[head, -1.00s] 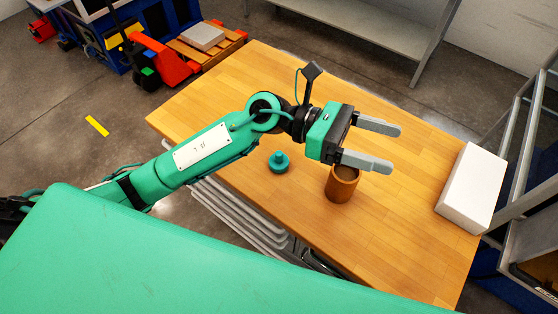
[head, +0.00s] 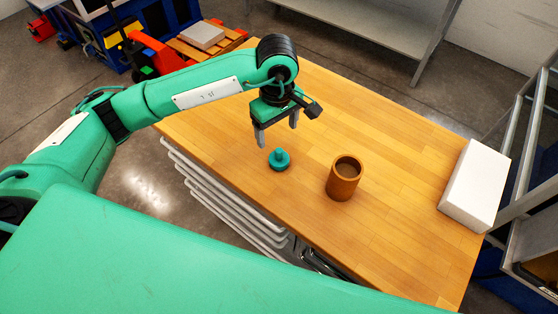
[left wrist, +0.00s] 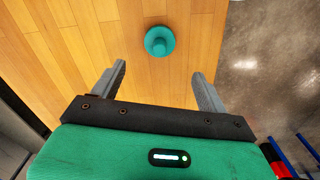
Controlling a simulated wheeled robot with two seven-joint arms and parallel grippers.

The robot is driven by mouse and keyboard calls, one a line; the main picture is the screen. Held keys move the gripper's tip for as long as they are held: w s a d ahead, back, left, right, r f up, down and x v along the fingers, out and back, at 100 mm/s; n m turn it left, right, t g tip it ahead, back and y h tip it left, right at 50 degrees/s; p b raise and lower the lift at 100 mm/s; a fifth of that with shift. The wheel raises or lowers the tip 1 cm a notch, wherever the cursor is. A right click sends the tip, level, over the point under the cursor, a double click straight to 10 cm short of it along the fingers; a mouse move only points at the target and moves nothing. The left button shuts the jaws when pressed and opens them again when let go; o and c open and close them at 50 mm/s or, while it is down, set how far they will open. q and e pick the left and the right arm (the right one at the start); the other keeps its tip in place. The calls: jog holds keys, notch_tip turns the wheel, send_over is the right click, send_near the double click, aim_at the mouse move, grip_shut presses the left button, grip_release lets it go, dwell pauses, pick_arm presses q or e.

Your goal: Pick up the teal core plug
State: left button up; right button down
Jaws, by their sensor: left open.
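The teal core plug (head: 280,160) stands upright on the wooden table, a round base with a small knob on top. In the left wrist view the plug (left wrist: 160,40) lies ahead of the fingertips, roughly midway between them sideways. My left gripper (head: 279,132) is open and empty, pointing down above and just behind the plug in the head view, apart from it. Its fingers also show in the left wrist view (left wrist: 160,80). A brown cylindrical cup (head: 344,180) with an open top stands right of the plug. My right gripper is not in view.
A white box (head: 474,186) lies at the table's right end. The wooden tabletop (head: 400,170) is clear between the cup and the box. A grey shelf stands behind the table, and a metal frame stands at the right.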

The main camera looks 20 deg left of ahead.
aim_at(279, 150)
pick_arm(q)
notch_tip(279, 150, down, 4)
jog(key=shift+f+b, duration=0.2)
jog(key=shift+b, duration=0.35)
jog(key=f, duration=0.3)
jog(key=f+b, duration=0.1)
jog(key=f, duration=0.1)
jog(key=shift+s+d, duration=0.2)
jog(key=shift+d, duration=0.1)
jog(key=shift+f, duration=0.1)
jog(key=c, duration=1.2)
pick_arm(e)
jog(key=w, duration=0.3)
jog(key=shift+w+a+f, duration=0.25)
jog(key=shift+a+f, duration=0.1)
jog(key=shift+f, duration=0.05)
